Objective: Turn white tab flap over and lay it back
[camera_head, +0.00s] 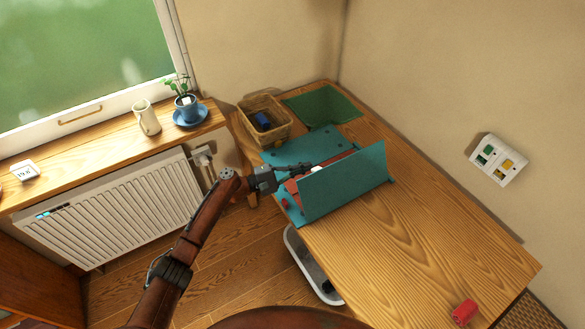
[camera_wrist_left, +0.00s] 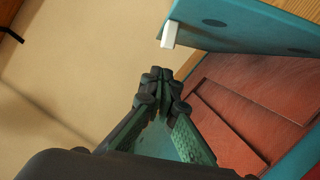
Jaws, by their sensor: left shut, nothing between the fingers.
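The flap (camera_head: 345,182) is a teal panel standing up steeply on the wooden table, hinged or resting along its lower edge. Its small white tab (camera_wrist_left: 170,36) sticks out from the panel's edge in the left wrist view, where the teal flap (camera_wrist_left: 245,28) also shows dark round spots. A reddish-brown recessed panel (camera_wrist_left: 235,115) lies beside and below the flap. My left gripper (camera_head: 304,168) is shut and empty, just left of the upright flap. In the left wrist view its fingertips (camera_wrist_left: 163,76) are together, apart from the tab. My right gripper is not in view.
A flat teal sheet (camera_head: 290,150) lies behind the flap. A wicker basket (camera_head: 262,104) with a blue item and a green mat (camera_head: 335,101) are farther back. A red object (camera_head: 464,311) lies at the front right.

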